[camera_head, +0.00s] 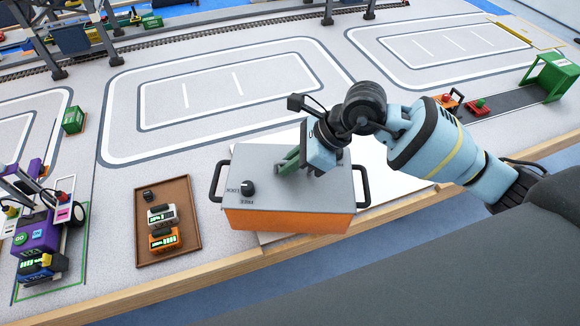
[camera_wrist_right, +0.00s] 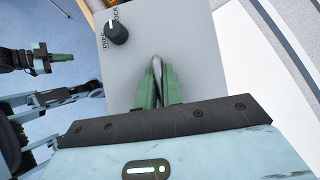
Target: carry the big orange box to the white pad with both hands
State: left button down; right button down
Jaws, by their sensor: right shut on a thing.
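The big orange box (camera_head: 285,222) has a grey lid, black handles at its left and right ends, and a black knob (camera_head: 248,188) beside the words LOCK and FREE. It stands over the white pad (camera_head: 385,185), whose white surface shows around it. My right gripper (camera_head: 288,160) reaches down onto the lid, its green fingers shut on a thin grey piece (camera_wrist_right: 157,68) at the lid; the fingers hide most of it. My left gripper (camera_wrist_right: 62,57) shows only in the right wrist view, apart from the box; I cannot tell whether it is open.
A brown tray (camera_head: 183,255) with small devices lies left of the box. A purple machine (camera_head: 38,235) stands at far left. A green block (camera_head: 73,119) and a green gantry (camera_head: 555,75) stand farther off. The wooden table edge (camera_head: 150,294) runs close in front.

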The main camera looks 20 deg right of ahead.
jog(key=s+a+r, duration=0.1)
jog(key=s, duration=1.4)
jog(key=shift+s+a+r, duration=0.25)
jog(key=shift+s+a, duration=0.1)
jog(key=shift+s, duration=0.05)
jog(key=m+t+h, duration=0.3)
jog(key=m, duration=0.3)
send_over(315, 200)
jog(key=shift+r, duration=0.25)
jog(key=w+d+m+h, duration=0.1)
jog(key=w+m, duration=0.1)
jog(key=w+d+r+m+t+h, duration=0.1)
jog(key=w+d+m, duration=0.1)
jog(key=w+d+r+m+t+h, duration=0.1)
jog(key=w+d+m, duration=0.1)
jog(key=shift+r+m+h, duration=0.2)
jog(key=shift+m+h, duration=0.1)
jog(key=shift+m, duration=0.1)
jog(key=shift+w+d+r+m+h, duration=0.2)
jog(key=shift+w+d+m+h, duration=0.15)
jog(key=shift+m, duration=0.15)
jog(key=shift+a, duration=0.1)
